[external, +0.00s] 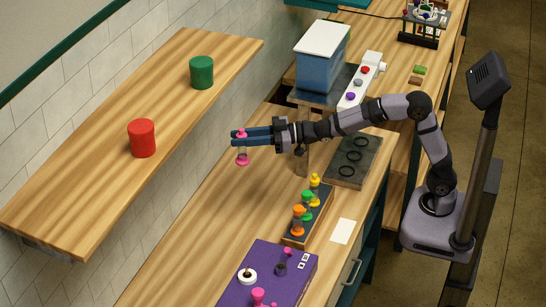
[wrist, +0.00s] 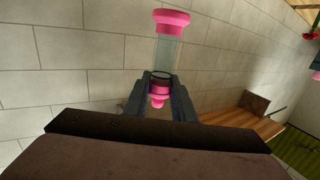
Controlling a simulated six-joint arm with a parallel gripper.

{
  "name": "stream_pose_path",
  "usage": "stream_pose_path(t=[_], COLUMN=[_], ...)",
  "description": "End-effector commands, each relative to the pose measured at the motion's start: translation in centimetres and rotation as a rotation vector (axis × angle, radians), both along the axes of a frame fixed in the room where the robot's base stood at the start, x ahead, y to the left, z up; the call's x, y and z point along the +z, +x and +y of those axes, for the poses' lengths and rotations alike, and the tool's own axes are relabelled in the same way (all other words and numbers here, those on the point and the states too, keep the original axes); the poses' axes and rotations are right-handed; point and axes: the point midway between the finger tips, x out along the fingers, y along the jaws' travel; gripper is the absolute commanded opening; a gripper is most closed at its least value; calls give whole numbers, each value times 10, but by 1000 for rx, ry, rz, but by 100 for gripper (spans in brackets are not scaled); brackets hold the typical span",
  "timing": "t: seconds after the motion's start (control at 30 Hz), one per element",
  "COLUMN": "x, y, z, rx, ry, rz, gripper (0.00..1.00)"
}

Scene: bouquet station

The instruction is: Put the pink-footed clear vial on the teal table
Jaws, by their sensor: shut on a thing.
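The pink-footed clear vial (external: 242,152) hangs upright over the wooden bench, its wide pink foot downward. My gripper (external: 240,138) is shut on its upper part, near the pink top, and holds it clear of the bench. In the wrist view the vial's clear body (wrist: 167,53) stands between my gripper's fingers (wrist: 160,92), with the pink foot toward the top of the picture. A teal surface (external: 312,3) is cut off at the top edge of the external view; I cannot tell for sure that it is the teal table.
A wooden shelf (external: 75,190) at left carries a red cylinder (external: 142,138) and a green cylinder (external: 202,72).

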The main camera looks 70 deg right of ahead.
Motion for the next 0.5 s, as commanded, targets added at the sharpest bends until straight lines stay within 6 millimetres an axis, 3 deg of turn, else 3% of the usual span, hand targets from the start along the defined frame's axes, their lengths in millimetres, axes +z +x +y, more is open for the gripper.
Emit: stream_pose_path(t=[0.27,0.5], x=[-17,-39], y=[17,33], z=[-3,-19], rx=[88,127], ry=[0,2], rz=[-4,-2], gripper=[0,0])
